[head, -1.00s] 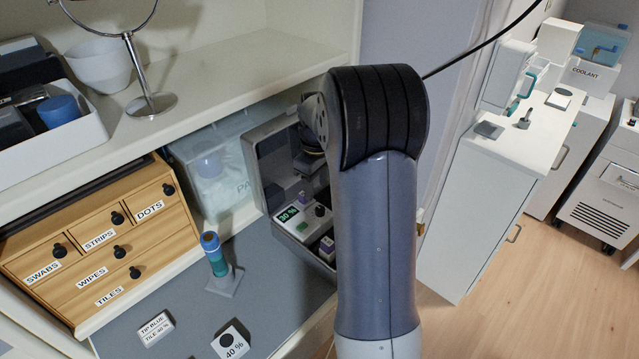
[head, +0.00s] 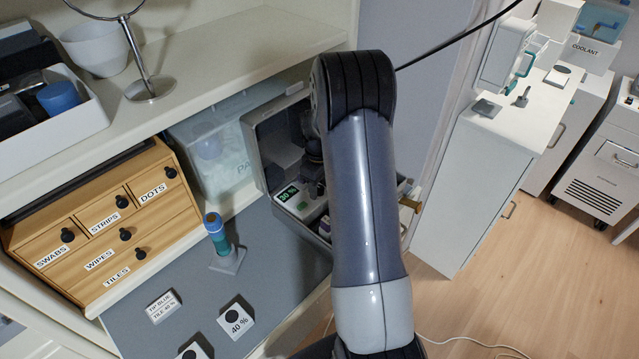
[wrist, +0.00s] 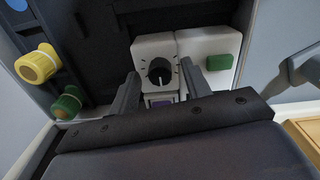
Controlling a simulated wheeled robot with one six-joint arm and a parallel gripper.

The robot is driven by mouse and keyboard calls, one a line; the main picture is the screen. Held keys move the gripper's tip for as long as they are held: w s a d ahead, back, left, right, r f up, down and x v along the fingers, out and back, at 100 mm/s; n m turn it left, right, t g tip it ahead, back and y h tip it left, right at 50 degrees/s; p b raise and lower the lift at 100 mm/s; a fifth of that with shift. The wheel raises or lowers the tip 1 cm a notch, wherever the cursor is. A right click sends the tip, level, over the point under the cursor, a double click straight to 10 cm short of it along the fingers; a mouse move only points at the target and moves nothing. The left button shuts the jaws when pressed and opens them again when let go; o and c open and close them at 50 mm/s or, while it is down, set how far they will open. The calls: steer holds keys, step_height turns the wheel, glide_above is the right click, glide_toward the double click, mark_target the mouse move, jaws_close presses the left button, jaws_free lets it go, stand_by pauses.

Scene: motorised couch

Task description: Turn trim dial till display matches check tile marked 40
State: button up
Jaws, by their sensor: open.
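The trim dial (wrist: 159,73) is a black round knob with a light pointer mark on a white block in the wrist view. My gripper (wrist: 160,72) is open, with one finger on each side of the dial; I cannot tell whether they touch it. The display (head: 287,194) shows 30 % in green in the head view, inside the open grey case (head: 262,150). The check tile (head: 236,319) marked 40 % lies on the grey mat, with a black dot above its label.
A green button (wrist: 221,62) is right of the dial, with yellow (wrist: 38,64) and green (wrist: 67,103) knobs at left. A card (head: 163,306) reads "TIP BLUE TILE 40 %". A blue-topped holder (head: 218,240) stands on the mat beside the wooden drawers (head: 110,235).

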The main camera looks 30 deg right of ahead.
steer(key=shift+c, duration=0.3)
steer(key=c, duration=0.9)
steer(key=shift+c, duration=0.2)
steer(key=shift+m+b, duration=0.3)
steer(key=shift+m, duration=0.1)
steer(key=m+b, duration=0.2)
steer(key=m, duration=0.2)
steer(key=shift+f+m, duration=0.1)
steer(key=shift+m, duration=0.3)
steer(key=m+b, duration=0.1)
steer(key=m, duration=0.4)
steer(key=shift+m, duration=0.7)
steer(key=o, duration=1)
